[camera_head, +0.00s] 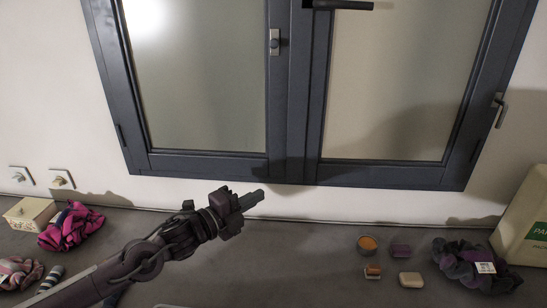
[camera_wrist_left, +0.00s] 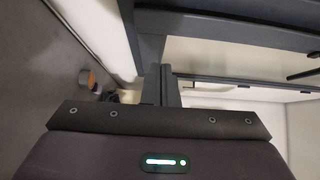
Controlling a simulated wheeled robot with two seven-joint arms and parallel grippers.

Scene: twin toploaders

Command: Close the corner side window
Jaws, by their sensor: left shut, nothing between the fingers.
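The window has a dark grey frame with two frosted panes, a left sash (camera_head: 210,165) and a right sash (camera_head: 385,176), on the wall behind the counter. A black handle (camera_head: 343,4) is at the top centre, cut by the picture edge. I cannot tell how far either sash stands ajar. My left gripper (camera_head: 254,199) is shut and empty, just in front of and below the left sash's lower right corner. In the left wrist view its fingers (camera_wrist_left: 161,86) point towards the dark frame (camera_wrist_left: 240,32); I cannot tell if they touch. My right gripper is not in view.
On the counter (camera_head: 290,250), a pink scrunchie (camera_head: 70,227) and a small box (camera_head: 28,214) lie at left. Soap (camera_head: 411,280), small jars (camera_head: 367,243), a dark scrunchie (camera_head: 470,265) and a pale carton (camera_head: 527,222) are at right. The counter's middle is clear.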

